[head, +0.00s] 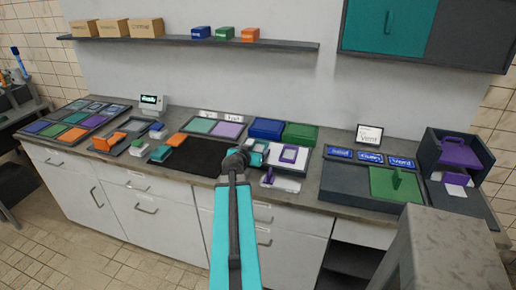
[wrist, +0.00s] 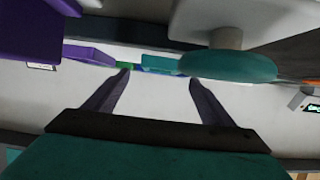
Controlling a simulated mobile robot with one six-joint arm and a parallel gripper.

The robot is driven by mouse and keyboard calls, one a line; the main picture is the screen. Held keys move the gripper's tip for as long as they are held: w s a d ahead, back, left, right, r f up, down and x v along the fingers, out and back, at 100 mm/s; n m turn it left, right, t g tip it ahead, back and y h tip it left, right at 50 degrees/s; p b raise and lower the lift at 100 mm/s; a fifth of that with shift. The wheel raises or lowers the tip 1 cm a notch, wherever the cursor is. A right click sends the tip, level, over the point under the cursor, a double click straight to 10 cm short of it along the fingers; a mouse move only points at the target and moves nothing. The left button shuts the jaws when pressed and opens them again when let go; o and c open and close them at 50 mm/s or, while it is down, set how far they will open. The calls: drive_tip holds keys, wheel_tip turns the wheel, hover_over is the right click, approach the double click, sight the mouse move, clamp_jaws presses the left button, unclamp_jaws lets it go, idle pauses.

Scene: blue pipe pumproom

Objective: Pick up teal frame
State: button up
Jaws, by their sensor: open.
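In the head view, a small teal patch (head: 259,147) shows just right of my dark wrist joint. My arm covers much of that spot, so I cannot tell whether it is the teal frame or part of my wrist. A purple frame (head: 289,154) with a white centre lies just right of it on a white sheet. In the wrist view, a rounded teal piece (wrist: 228,66) on a pale stem shows beyond the right finger, and I cannot tell what it is. My gripper (wrist: 158,76) is open, with nothing visible between its fingers.
A dark mat (head: 203,158) lies left of my wrist. A tray with flat teal (head: 200,126) and purple panels is behind it. Blue (head: 266,128) and green (head: 300,134) trays stand at the back. A purple-handled piece (head: 268,177) is near the front edge.

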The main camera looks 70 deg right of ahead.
sight(259, 146)
drive_tip(key=shift+d, duration=0.1)
drive_tip(key=shift+p+x, duration=1.2)
drive_tip(key=shift+x, duration=0.35)
drive_tip(key=shift+p+x, duration=0.35)
drive_tip(key=shift+x, duration=0.6)
drive_tip(key=shift+w, duration=0.15)
drive_tip(key=c, duration=1.2)
drive_tip(key=shift+r, duration=0.2)
drive_tip(key=shift+r+b, duration=0.9)
drive_tip(key=shift+r, duration=4)
